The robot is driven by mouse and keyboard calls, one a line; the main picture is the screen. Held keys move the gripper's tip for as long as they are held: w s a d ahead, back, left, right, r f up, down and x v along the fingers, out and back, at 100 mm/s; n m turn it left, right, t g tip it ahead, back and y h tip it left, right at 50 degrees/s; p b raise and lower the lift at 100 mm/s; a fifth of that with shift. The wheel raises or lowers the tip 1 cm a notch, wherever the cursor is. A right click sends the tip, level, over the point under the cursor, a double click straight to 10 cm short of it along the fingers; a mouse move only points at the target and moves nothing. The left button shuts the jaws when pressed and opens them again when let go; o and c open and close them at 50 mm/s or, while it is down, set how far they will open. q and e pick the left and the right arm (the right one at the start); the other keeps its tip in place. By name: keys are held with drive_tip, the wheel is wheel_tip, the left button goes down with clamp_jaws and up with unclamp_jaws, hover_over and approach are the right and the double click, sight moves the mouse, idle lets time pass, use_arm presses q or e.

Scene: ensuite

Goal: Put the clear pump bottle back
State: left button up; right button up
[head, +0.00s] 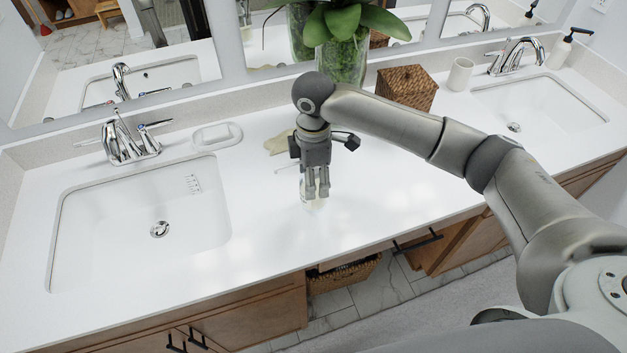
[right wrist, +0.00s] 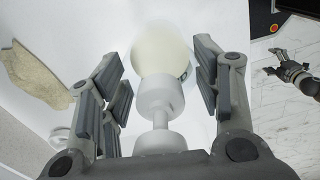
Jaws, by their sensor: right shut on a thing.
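The clear pump bottle (head: 310,204) stands or hangs at the white counter in the middle of the head view, mostly hidden by my right gripper (head: 317,190). The right wrist view shows its pale cream body (right wrist: 165,48) and white pump top (right wrist: 158,100) between the fingers of my right gripper (right wrist: 163,88). That gripper points down from above and is shut on the bottle. I cannot tell whether the base touches the counter. A small robot gripper (right wrist: 285,68), seemingly my left, shows over the floor in the wrist view; its finger state is unclear.
The left sink (head: 110,225) and a soap dish (head: 217,135) are left of the bottle. A beige cloth-like thing (head: 279,143) lies behind it. A vase (head: 342,62), wicker box (head: 407,87), cup (head: 460,74) and dark-topped dispenser (head: 560,52) stand further back. Front counter is clear.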

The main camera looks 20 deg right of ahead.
drive_tip(key=shift+s+f+p, duration=0.1)
drive_tip(key=shift+f+p, duration=0.3)
drive_tip(key=shift+f, duration=0.55)
use_arm(q)
drive_tip(key=shift+w+a+r, duration=0.35)
drive_tip(key=shift+r, duration=0.3)
use_arm(e)
drive_tip(key=shift+f, duration=0.2)
drive_tip(key=o, duration=1.7)
drive_tip(key=shift+f, duration=0.15)
wheel_tip(320, 180, up, 11)
drive_tip(key=b, duration=0.3)
drive_tip(key=shift+a, duration=0.1)
drive_tip(key=shift+r, duration=0.65)
use_arm(q)
wheel_tip(320, 180, down, 3)
